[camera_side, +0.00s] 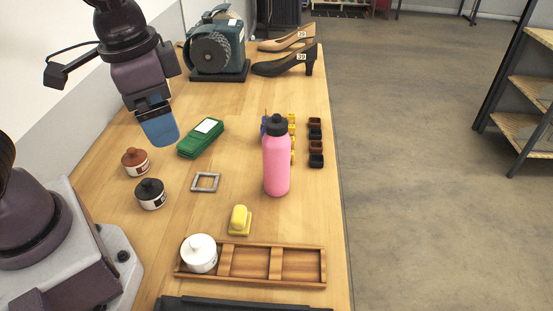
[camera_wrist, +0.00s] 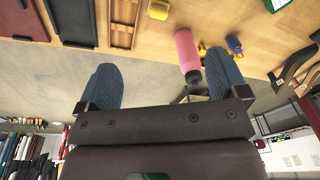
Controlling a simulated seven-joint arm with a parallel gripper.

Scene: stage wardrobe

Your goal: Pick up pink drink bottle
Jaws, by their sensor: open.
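The pink drink bottle (camera_side: 276,160) stands upright on the wooden table, right of the middle, with a dark cap on top. In the wrist view the bottle (camera_wrist: 187,52) shows beyond the fingers, beside the right-hand one, with its cap end toward me. My gripper (camera_side: 160,128) is over the left side of the table, left of the bottle and apart from it. In the wrist view my gripper (camera_wrist: 162,84) has its two blue fingers wide apart with nothing held between them.
A wooden tray (camera_side: 251,281) holds a white jar (camera_side: 199,253).

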